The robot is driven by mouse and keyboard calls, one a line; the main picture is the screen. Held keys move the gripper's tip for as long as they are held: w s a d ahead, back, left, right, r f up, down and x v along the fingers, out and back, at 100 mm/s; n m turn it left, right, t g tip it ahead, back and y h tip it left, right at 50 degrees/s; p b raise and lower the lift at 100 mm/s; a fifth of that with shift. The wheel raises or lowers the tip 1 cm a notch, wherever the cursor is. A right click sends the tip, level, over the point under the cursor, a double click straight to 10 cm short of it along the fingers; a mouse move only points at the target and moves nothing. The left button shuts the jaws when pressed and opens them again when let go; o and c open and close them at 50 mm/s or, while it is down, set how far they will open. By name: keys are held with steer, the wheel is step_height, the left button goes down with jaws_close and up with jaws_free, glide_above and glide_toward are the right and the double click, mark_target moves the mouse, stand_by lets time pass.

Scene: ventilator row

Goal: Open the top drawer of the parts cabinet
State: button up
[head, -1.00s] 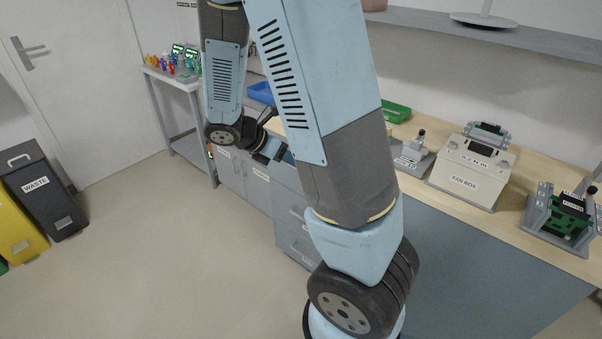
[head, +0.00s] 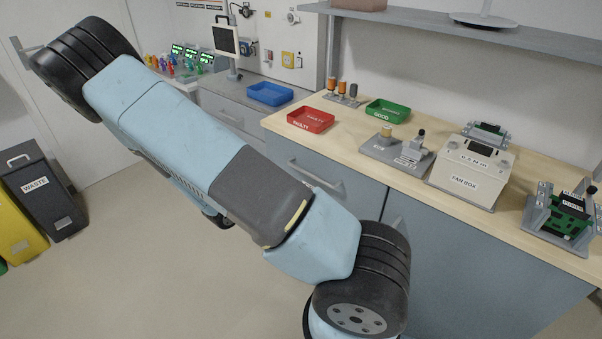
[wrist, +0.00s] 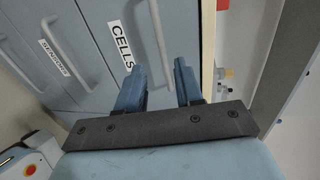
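The parts cabinet's blue-grey front shows in the wrist view, with a drawer labelled CELLS (wrist: 108,14) nearest the pale bench-top edge; this is the top drawer. Its grey bar handle (wrist: 158,28) lies ahead of the fingertips, in line with the gap between them. The drawer looks shut. My gripper (wrist: 158,66) is open, with two blue fingers apart and nothing seen between them. I cannot tell whether the handle's near end is between the fingers. In the head view a drawer handle (head: 317,181) shows under the bench; my arm hides the gripper and much of the cabinet.
A drawer labelled SENSORS (wrist: 55,58) sits beside the CELLS drawer in the wrist view. On the bench are a red tray (head: 311,120), a green tray (head: 388,111) and a fan box (head: 468,175). The floor before the cabinet is open; a waste bin (head: 42,190) stands far left.

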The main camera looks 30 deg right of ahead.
mark_target(303, 170)
steer(key=x, duration=1.3)
steer(key=shift+w+d+f, duration=0.1)
steer(key=shift+w+d, duration=0.15)
steer(key=shift+w, duration=0.1)
jaws_close()
steer(key=shift+s, duration=0.1)
